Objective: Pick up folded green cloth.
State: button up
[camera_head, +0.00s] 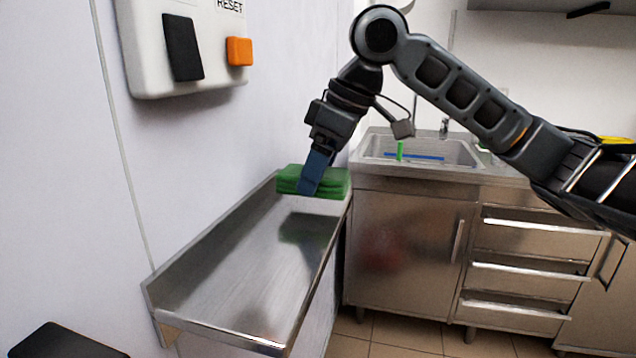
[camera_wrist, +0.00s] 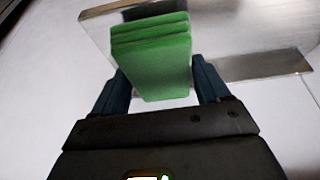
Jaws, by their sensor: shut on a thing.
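The folded green cloth (camera_head: 330,181) is a thick, layered block above the far end of the metal shelf. My gripper (camera_head: 313,186) is shut on it from above, with one blue finger showing across its near side. In the wrist view the folded green cloth (camera_wrist: 155,60) sits between the two blue fingers of my gripper (camera_wrist: 158,85). The cloth looks raised: a dark patch like its shadow or reflection lies on the shelf below it.
The metal shelf (camera_head: 235,265) is otherwise bare, against the left wall. A white panel with an orange button (camera_head: 239,51) hangs above it. A sink (camera_head: 425,150) with green and blue items stands behind, over a steel cabinet (camera_head: 405,250) and drawers (camera_head: 530,280).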

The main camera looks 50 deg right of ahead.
jog(key=s+d+r, duration=0.7)
jog(key=d+r, duration=0.1)
jog(key=shift+s+d, duration=0.35)
jog(key=shift+s, duration=0.05)
